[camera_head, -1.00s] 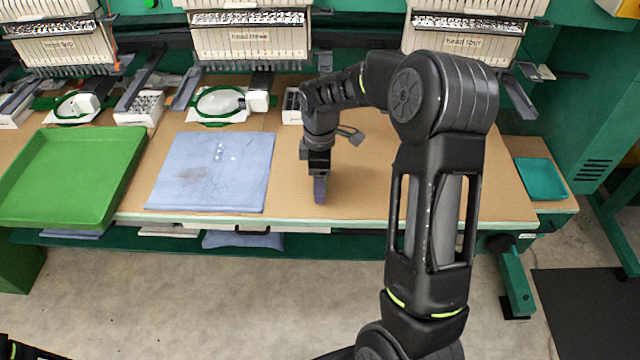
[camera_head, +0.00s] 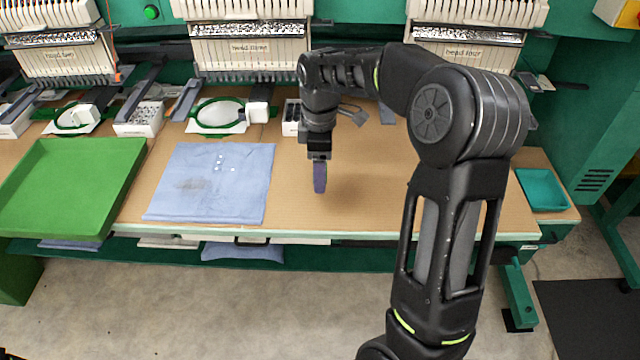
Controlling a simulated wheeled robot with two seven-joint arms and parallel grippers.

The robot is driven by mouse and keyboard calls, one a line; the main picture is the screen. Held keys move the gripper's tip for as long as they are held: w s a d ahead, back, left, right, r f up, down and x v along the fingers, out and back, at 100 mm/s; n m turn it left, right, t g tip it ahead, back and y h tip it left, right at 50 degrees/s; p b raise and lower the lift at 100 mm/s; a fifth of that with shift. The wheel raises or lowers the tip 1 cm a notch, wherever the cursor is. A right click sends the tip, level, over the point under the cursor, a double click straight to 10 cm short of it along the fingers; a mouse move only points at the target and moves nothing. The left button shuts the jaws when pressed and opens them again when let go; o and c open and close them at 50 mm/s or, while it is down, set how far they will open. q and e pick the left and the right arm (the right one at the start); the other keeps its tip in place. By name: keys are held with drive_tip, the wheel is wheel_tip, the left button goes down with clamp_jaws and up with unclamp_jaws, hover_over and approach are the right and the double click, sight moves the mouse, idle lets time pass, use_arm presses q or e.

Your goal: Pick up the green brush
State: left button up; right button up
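My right gripper (camera_head: 319,160) points down over the bare tabletop, right of the folded blue cloth. A narrow purple-grey piece (camera_head: 320,178) with a thin greenish edge sticks out below its jaws. It appears to be the brush, seen edge-on and mostly hidden by the jaws, which look shut on it. It seems to hang above the table, though the gap is hard to judge. No other brush shows on the table. My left gripper is not in view.
A green tray (camera_head: 75,185) lies at the left, beside the blue cloth (camera_head: 212,185). Embroidery heads (camera_head: 250,48) and a hoop (camera_head: 218,114) stand along the back. A teal tray (camera_head: 542,190) is at the right end. Bare tabletop (camera_head: 285,200) surrounds the gripper.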

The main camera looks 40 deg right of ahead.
drive_tip(key=shift+r, duration=1.1)
